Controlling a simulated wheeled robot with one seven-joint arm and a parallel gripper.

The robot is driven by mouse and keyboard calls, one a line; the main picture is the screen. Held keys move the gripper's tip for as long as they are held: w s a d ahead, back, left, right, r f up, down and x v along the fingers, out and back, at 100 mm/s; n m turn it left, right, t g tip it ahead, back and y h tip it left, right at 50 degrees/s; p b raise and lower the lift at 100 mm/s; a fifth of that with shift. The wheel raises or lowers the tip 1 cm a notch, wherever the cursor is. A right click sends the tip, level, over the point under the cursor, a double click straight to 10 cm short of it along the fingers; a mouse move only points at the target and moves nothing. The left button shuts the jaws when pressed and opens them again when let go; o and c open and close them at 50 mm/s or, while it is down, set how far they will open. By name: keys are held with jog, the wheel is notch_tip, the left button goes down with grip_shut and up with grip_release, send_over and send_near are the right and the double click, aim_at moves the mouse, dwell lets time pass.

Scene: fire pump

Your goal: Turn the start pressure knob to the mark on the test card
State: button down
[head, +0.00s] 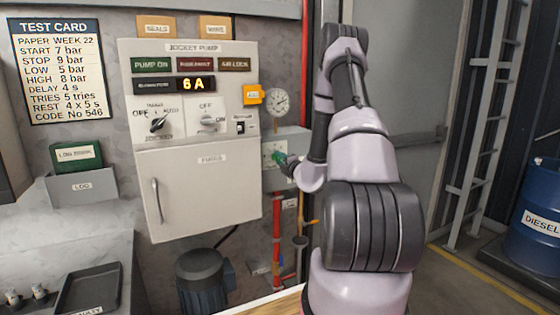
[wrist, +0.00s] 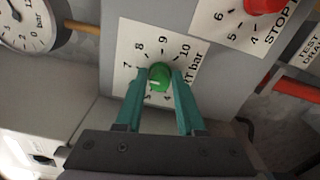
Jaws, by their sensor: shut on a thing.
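The test card (head: 57,70) hangs on the wall at the left in the head view and reads START 7 bar. The green start pressure knob (wrist: 159,77) sits on a white dial plate (wrist: 135,47) with numbers around it. Its white line shows on the lower left side of the knob; the exact value is hard to read. My gripper (wrist: 160,74) is shut on the knob, with one teal finger at each side. In the head view my gripper (head: 283,159) is at the grey box right of the pump cabinet, and mostly hides the knob.
A red stop knob (wrist: 264,5) is on the same box, beside the start dial in the wrist view. A pressure gauge (head: 279,102) is above the box. The jockey pump cabinet (head: 198,190) stands close at left, with red pipes (head: 277,225) below the box.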

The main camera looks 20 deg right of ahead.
jog(key=c, duration=0.5)
grip_release()
jog(key=shift+f, duration=0.1)
jog(key=s, duration=1.1)
jog(key=shift+d, duration=0.2)
